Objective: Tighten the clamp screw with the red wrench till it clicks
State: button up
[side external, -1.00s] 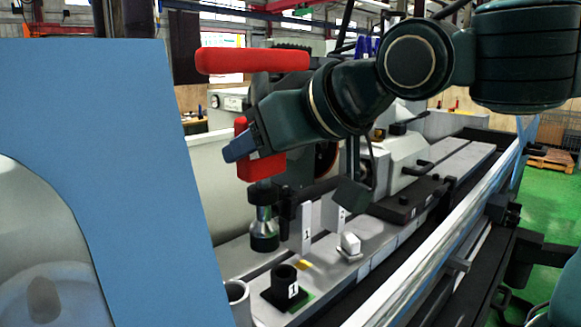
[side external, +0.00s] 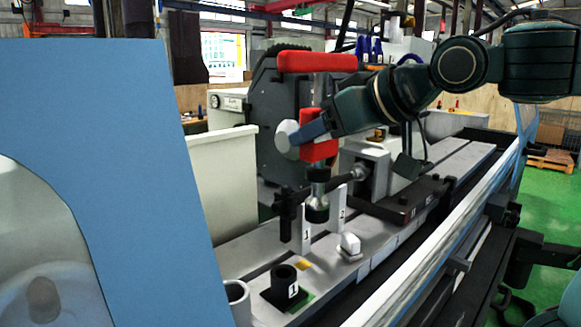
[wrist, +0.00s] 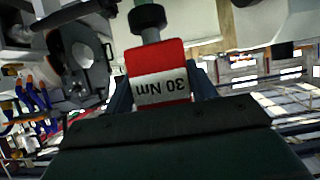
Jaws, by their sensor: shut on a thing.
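The red wrench has a long red crossbar (side external: 317,61) at its top and a red block (side external: 319,150) lower on its shaft. In the wrist view the red block (wrist: 158,65) carries a white label reading "30 Nm". My gripper (side external: 308,138) is shut on this block. The wrench hangs roughly upright, its black socket end (side external: 317,212) pointing down near two upright white plates. A black clamp-like part (side external: 286,208) on a horizontal bar is left of the socket, apart from it in the picture. I cannot make out the clamp screw for certain.
The white plates (side external: 306,232) stand on the grey machine table. A blue panel (side external: 110,140) fills the left. The tailstock (side external: 375,165) stands behind.

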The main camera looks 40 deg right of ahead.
jog(key=d, duration=1.1)
jog(key=shift+d, duration=0.25)
dwell(1.0)
jog(key=shift+r, duration=0.1)
jog(key=shift+w, duration=0.2)
dwell(0.5)
jog(key=w+f+m+h, duration=0.1)
jog(key=w+m+h, duration=0.4)
jog(key=w, duration=1.2)
dwell(2.1)
jog(key=shift+d+n+t+y, duration=0.1)
jog(key=shift+n+t+y, duration=0.5)
jog(key=shift+n+y, duration=1.45)
